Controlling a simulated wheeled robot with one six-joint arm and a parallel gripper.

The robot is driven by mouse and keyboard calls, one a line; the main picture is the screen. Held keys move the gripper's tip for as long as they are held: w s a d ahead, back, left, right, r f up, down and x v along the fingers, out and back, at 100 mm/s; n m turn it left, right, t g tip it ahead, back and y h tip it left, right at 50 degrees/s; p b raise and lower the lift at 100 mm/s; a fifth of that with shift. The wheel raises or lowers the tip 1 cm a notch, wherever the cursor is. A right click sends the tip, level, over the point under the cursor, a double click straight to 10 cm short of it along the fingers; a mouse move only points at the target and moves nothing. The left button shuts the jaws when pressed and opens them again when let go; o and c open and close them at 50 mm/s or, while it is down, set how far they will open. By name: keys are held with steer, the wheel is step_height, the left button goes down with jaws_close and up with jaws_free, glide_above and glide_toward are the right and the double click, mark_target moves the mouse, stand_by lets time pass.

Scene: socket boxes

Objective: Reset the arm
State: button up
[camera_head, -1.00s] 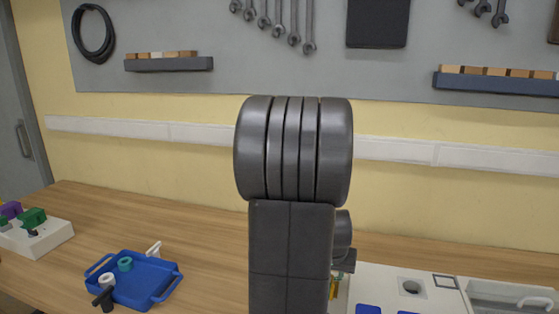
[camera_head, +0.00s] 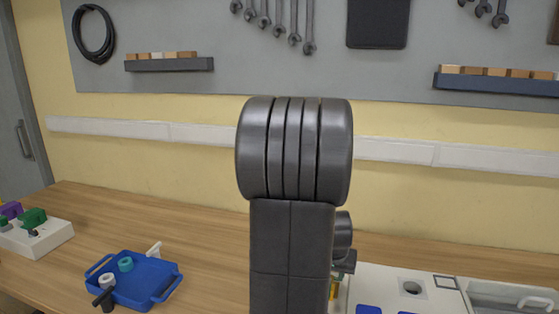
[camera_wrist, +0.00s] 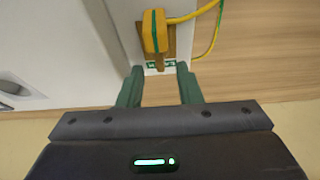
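My gripper (camera_wrist: 158,72) shows in the wrist view with its two green fingers spread apart and nothing between them. Just beyond the fingertips is a yellow plug (camera_wrist: 154,32) with a green stripe, with a yellow cable (camera_wrist: 195,14) running off to the right. The plug is at a white box (camera_wrist: 128,22) with a small green marking near the fingertips. I cannot tell how far the plug is seated. In the head view my own arm stands upright in the middle and hides the gripper and most of what is behind it.
A blue tray (camera_head: 130,285) with small round parts lies on the wooden table (camera_head: 200,240) at left. A white block (camera_head: 42,240) with purple and green pieces is farther left. A white panel (camera_head: 385,285) with a round hole and a grey bin (camera_head: 500,293) are at right.

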steer(key=v, duration=1.1)
steer(key=x, duration=1.3)
steer(key=shift+f, duration=0.15)
steer(key=shift+r+p, duration=0.25)
steer(key=shift+p, duration=0.15)
steer(key=shift+n+p, duration=0.3)
steer(key=shift+n, duration=0.3)
steer(key=shift+d+f+n+y, duration=0.15)
steer(key=shift+n+y, duration=0.55)
steer(key=shift+n, duration=0.6)
steer(key=s+r, duration=0.9)
steer(key=r, duration=0.3)
steer(key=shift+d+b, duration=0.2)
steer(key=shift+b, duration=0.2)
